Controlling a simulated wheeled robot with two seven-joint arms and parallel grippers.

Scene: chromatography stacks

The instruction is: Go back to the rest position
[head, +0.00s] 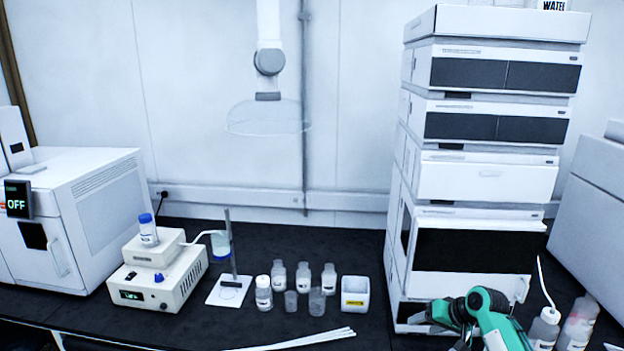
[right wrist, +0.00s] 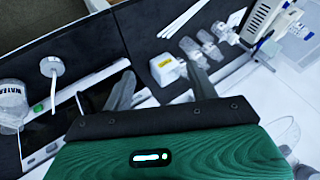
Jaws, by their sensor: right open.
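My right gripper (head: 428,316) is at the lower right of the head view, in front of the foot of the tall chromatography stack (head: 478,180). Its green and black arm comes up from the bottom edge. In the right wrist view the two grey fingers of the gripper (right wrist: 163,88) are apart, with nothing held between them. A white box with a yellow label (right wrist: 165,68) shows beyond the fingers there. My left gripper is not in view.
The white box (head: 355,296), several small bottles (head: 302,278) and a stand (head: 230,290) are on the dark bench left of the stack. A wash bottle (head: 545,328) stands right of my arm. White strips (head: 310,340) lie at the front.

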